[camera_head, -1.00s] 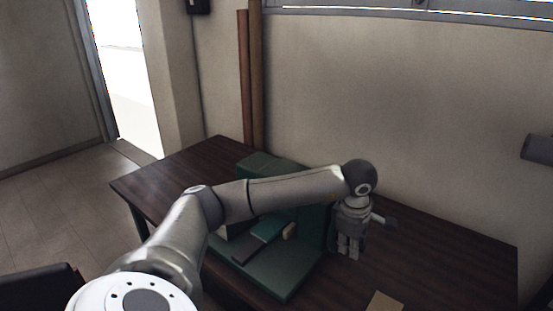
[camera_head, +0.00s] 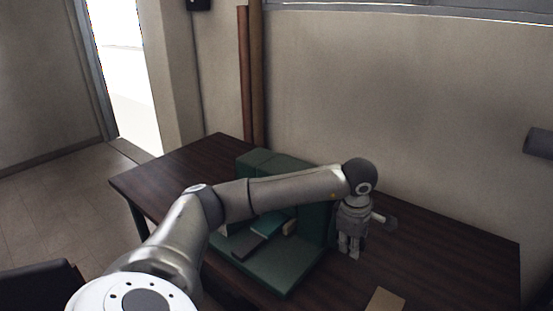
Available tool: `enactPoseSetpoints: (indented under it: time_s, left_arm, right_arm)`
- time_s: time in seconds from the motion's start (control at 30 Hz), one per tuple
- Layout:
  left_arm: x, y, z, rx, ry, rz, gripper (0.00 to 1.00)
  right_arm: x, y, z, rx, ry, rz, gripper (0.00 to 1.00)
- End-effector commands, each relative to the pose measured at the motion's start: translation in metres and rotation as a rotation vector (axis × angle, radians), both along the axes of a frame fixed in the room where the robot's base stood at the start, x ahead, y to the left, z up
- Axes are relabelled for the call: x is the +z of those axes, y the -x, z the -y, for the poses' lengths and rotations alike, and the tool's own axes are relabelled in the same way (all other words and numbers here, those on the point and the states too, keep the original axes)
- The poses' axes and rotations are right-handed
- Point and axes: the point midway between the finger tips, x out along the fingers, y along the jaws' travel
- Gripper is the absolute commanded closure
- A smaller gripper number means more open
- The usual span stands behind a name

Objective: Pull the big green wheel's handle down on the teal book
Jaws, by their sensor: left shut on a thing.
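A green machine (camera_head: 285,272) with a flat base and a raised block at the back stands on the dark wooden table. The teal book (camera_head: 266,229) lies on it, partly hidden under my left forearm. The big green wheel is not clearly made out; a dark green edge shows at the machine's right side, partly behind my arm. My left gripper (camera_head: 349,254) points down just right of the machine. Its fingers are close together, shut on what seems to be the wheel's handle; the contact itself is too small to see. My right gripper is out of view.
A dark brown block (camera_head: 246,248) and a small tan piece (camera_head: 290,228) are by the book. A tan flat piece (camera_head: 384,300) lies at the table's front. The table (camera_head: 450,262) is clear on the right. A wall stands behind, with two brown poles (camera_head: 250,80).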

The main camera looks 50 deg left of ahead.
Motion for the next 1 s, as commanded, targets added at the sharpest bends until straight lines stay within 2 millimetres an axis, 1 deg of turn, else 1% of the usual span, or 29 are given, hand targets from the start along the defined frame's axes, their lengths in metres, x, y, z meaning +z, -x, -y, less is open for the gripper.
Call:
enactPoseSetpoints:
  time_s: [0.03, 0.33, 0.5, 0.57, 1.0]
  left_arm:
    - [-0.0083, 0.0021, 0.0008, -0.002, 0.000, -0.011, 0.99]
    - [-0.0082, 0.0022, 0.0009, -0.003, 0.001, -0.013, 0.99]
    - [-0.0157, 0.0008, 0.0007, -0.003, 0.001, -0.014, 0.99]
    - [-0.0134, 0.0010, 0.0009, -0.004, 0.001, -0.014, 0.99]
    - [-0.0153, 0.0021, 0.0013, -0.005, 0.000, -0.019, 0.99]
  right_arm:
    - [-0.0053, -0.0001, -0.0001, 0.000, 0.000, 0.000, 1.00]
    - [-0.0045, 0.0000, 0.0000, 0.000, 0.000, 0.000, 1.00]
    - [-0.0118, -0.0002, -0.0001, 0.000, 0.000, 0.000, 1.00]
    - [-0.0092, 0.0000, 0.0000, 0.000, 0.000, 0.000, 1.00]
    - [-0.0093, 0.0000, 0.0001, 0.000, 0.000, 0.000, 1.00]
